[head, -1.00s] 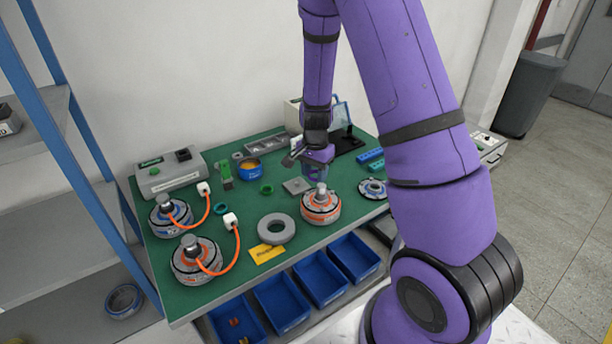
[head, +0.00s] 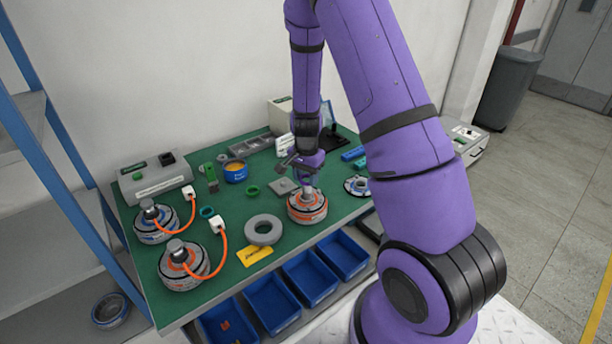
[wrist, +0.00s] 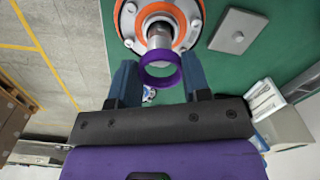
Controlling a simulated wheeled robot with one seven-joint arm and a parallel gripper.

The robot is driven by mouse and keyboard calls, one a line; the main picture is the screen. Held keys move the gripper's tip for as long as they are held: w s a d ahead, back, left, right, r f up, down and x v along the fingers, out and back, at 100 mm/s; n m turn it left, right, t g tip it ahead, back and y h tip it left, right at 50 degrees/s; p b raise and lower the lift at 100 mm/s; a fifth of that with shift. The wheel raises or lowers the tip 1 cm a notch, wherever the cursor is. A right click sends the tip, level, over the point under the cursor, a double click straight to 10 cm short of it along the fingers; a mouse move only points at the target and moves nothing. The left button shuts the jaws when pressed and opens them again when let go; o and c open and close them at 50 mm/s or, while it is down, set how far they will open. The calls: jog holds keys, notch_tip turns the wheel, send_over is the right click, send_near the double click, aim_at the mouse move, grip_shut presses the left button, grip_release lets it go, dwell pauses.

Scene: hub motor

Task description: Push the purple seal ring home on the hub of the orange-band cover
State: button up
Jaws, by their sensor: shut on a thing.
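The orange-band cover (head: 307,212) sits on the green bench top below my gripper (head: 307,178). In the wrist view its grey flange with bolts (wrist: 187,10) and orange ring surround a metal hub and shaft (wrist: 159,36). The purple seal ring (wrist: 160,83) is between the blue fingertips of my gripper (wrist: 160,76), which is shut on it. The ring lies at the outer end of the shaft, apart from the flange. I cannot tell whether the shaft end is inside it. In the head view the ring is hidden by the gripper.
A grey ring (head: 263,230) and a yellow tag (head: 255,256) lie left of the cover. Two motors with orange cables (head: 183,265) stand farther left. A blue-rimmed disc (head: 357,186) is close on the right. A flat grey plate (head: 283,186) lies behind. Blue bins (head: 272,303) hang below the front edge.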

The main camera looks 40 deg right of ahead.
aim_at(306, 187)
jog(key=shift+f, duration=0.15)
jog(key=shift+f, duration=1.05)
jog(key=shift+f, duration=0.15)
jog(key=shift+f, duration=0.75)
jog(key=shift+f, duration=0.65)
jog(key=shift+f, duration=0.3)
dwell(1.9)
jog(key=o, duration=1.2)
jog(key=shift+c, duration=0.2)
